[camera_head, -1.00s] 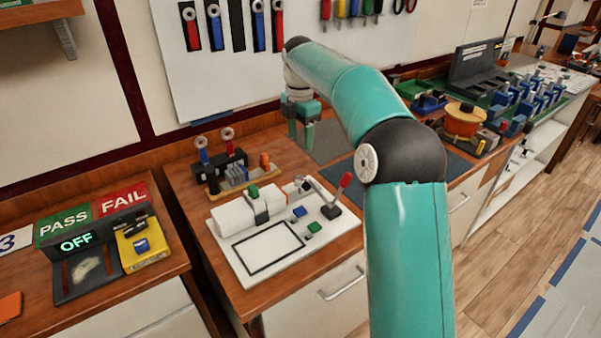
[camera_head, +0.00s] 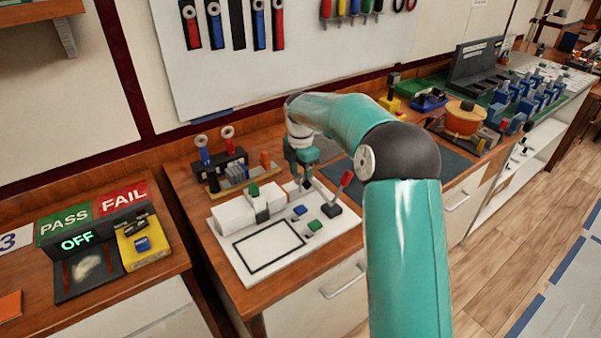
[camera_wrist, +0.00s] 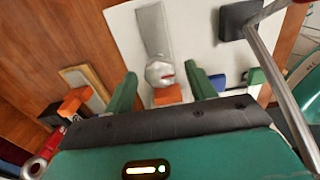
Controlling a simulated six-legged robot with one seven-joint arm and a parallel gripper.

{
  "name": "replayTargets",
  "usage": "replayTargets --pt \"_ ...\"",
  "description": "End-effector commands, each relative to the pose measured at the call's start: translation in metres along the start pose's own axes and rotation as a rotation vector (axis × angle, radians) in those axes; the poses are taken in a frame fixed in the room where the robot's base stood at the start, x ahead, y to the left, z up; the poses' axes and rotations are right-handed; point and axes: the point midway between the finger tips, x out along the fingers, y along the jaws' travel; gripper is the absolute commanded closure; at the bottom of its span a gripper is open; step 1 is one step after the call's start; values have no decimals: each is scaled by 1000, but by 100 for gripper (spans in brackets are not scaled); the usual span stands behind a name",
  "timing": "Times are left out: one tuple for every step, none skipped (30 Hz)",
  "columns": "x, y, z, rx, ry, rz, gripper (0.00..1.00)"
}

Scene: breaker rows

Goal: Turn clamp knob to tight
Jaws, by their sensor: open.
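The clamp knob (camera_wrist: 158,73) is a round silver-white knob with a small red mark. In the wrist view it shows between and slightly beyond my fingertips. My gripper (camera_wrist: 162,76) is open, with one green finger on each side and no visible contact with the knob. In the head view my gripper (camera_head: 302,180) is over the back right part of the white fixture board (camera_head: 225,250) and hides the knob. The white clamp body (camera_head: 235,213) lies left of my gripper. An orange piece (camera_wrist: 167,95) shows just nearer than the knob.
A lever with a red handle (camera_head: 346,179) stands close right of my gripper; its metal rod (camera_wrist: 280,85) crosses the wrist view's right side. A blue button (camera_head: 300,210) and a green button (camera_head: 314,225) sit in front. A black rack (camera_head: 222,162) stands behind left.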

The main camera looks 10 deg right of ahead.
Motion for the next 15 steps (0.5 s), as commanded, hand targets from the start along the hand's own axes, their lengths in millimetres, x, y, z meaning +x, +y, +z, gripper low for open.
replayTargets --pt "0 0 0 0 0 0 45" --pt "0 0 0 0 0 0 45" --pt "0 0 0 0 0 0 45" --pt "0 0 0 0 0 0 45" --pt "0 0 0 0 0 0 50" --pt "0 0 0 0 0 0 58" --pt "0 0 0 0 0 0 64" --pt "0 0 0 0 0 0 70" --pt "0 0 0 0 0 0 78" --pt "0 0 0 0 0 0 84" --pt "0 0 0 0 0 0 89" --pt "-1 0 0 0 0 0 89" --pt "-1 0 0 0 0 0 89" --pt "-1 0 0 1 0 0 89" --pt "-1 0 0 2 0 0 89"
